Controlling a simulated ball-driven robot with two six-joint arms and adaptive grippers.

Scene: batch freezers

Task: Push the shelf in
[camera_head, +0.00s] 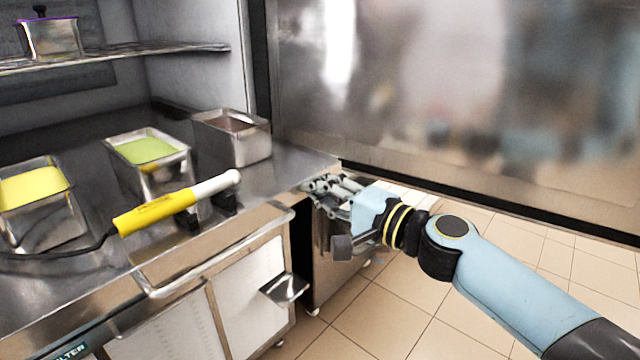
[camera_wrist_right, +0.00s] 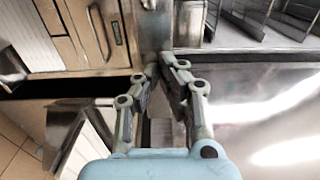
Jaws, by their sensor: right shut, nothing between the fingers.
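A small metal shelf (camera_head: 284,288) juts out from the white front panel of the machine below the counter, near its right end. I cannot tell for sure that it is the task's shelf; a wire shelf (camera_head: 130,54) also spans the cabinet at upper left. My right gripper (camera_head: 318,185) is at the counter's front right corner, above and to the right of the small shelf and apart from it. In the right wrist view, its fingertips (camera_wrist_right: 164,64) are together with nothing between them. My left gripper is not in view.
The steel counter (camera_head: 283,172) holds pans of yellow (camera_head: 40,230), green (camera_head: 160,178) and brown (camera_head: 255,143) content, plus a yellow-handled hand blender (camera_head: 160,212). A rail (camera_head: 215,262) runs along the front. A large metal panel (camera_head: 450,90) stands behind. Tiled floor (camera_head: 385,315) is open at the lower right.

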